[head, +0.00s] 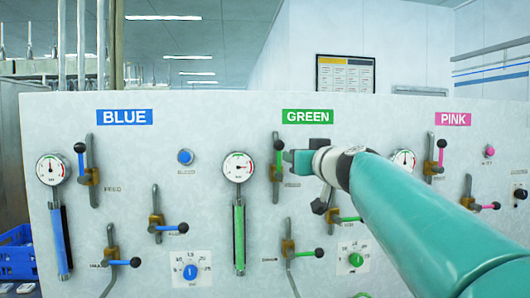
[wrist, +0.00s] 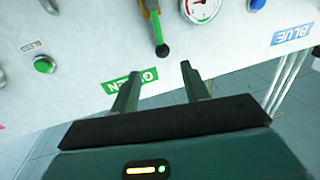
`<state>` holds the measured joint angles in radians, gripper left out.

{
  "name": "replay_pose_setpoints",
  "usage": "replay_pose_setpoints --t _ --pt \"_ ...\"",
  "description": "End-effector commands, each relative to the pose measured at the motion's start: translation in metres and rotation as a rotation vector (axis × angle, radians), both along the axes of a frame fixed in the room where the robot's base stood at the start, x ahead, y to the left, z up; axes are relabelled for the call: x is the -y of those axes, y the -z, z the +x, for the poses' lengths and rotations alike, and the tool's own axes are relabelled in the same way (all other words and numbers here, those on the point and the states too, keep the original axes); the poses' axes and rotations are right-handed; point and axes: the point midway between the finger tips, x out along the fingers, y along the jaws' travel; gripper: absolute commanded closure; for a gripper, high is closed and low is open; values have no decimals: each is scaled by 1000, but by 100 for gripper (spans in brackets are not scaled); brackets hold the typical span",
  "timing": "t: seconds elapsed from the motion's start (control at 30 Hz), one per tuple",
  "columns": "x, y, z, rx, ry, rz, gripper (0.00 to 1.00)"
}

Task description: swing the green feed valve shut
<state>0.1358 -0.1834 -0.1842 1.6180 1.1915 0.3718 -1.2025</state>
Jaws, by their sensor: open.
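The green feed valve (head: 279,160) is under the GREEN label on the white panel. Its lever stands upright along the pipe, with a dark round knob at the top. My gripper (head: 290,157) is just right of the lever in the head view and hides part of the valve body. In the wrist view, which is turned over, the green lever (wrist: 152,22) ends in its dark knob (wrist: 162,50). My gripper (wrist: 161,70) is open, its two fingers spread to either side of the knob's line. The knob appears just beyond the fingertips; I cannot tell any contact.
The green gauge (head: 238,167) stands left of the valve, with a green sight tube below it. Lower green-handled valves (head: 302,253) and a green dial (head: 356,260) lie beneath. Blue (head: 83,165) and pink (head: 441,155) feed levers stand at the sides. A blue crate (head: 17,250) is far left.

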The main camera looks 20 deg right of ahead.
Motion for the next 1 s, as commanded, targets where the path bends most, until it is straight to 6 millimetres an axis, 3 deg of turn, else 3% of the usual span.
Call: replay_pose_setpoints --t 0.17,0.7,1.0 --pt "-1 1 18 -2 -1 0 54" --pt "-5 2 111 -2 -4 2 54" --pt "-5 1 135 -1 -3 1 54"
